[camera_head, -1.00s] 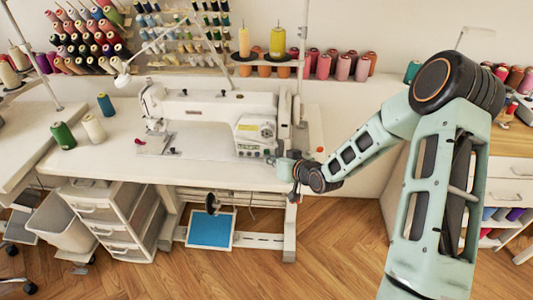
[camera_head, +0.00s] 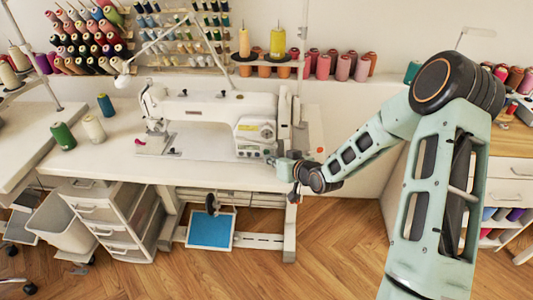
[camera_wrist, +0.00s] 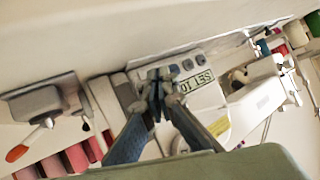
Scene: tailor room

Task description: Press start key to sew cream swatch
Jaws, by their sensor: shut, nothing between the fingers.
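The white sewing machine (camera_head: 205,108) stands on its table, and its control panel (camera_head: 248,150) is at the lower right of its body. In the wrist view the panel shows a lit display (camera_wrist: 194,82) and a row of dark keys (camera_wrist: 187,64). My gripper (camera_wrist: 155,84) is shut and empty, with its fingertips over the left end of that key row. They hide what is under them, and I cannot tell whether they touch a key. In the head view my gripper (camera_head: 272,161) is small beside the panel. I cannot make out the cream swatch near the needle.
Thread racks line the wall behind. In the wrist view a red-tipped lever (camera_wrist: 17,153) shows at the lower left. The front table strip is clear.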

